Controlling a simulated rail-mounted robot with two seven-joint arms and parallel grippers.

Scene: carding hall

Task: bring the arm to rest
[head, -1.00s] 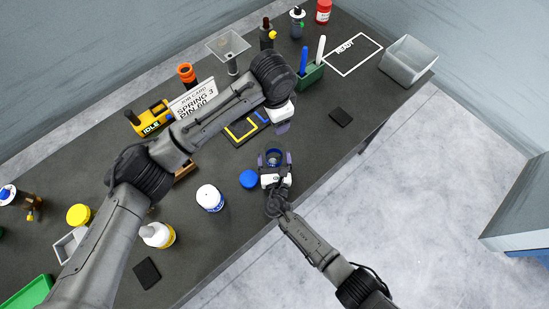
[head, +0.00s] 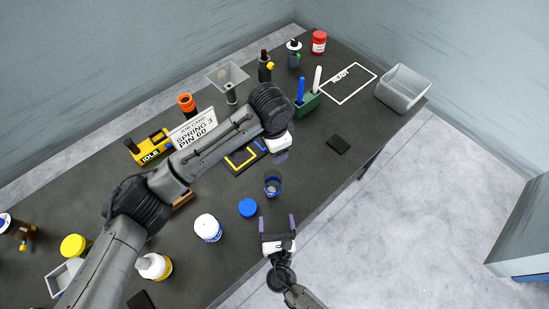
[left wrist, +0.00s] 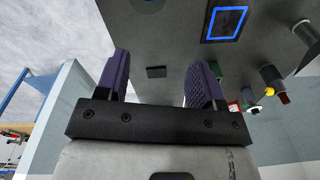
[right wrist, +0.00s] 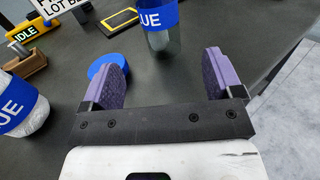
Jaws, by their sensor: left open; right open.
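My right gripper (head: 277,223) is open and empty over the table's front edge, with its fingers pointing towards a clear jar with a blue band (head: 273,185). The jar stands upright on the table, apart from the fingertips; it also shows beyond them in the right wrist view (right wrist: 162,38). My left arm reaches across the table from the left. My left gripper (head: 280,154) is mostly hidden under its wrist in the head view. In the left wrist view its two fingers (left wrist: 160,75) stand apart with nothing between them.
A blue lid (head: 248,207) and a white jar (head: 208,228) lie left of the right gripper. A green pen holder (head: 307,102), a black pad (head: 338,144) and a grey bin (head: 403,89) stand further right. Free floor lies beyond the front edge.

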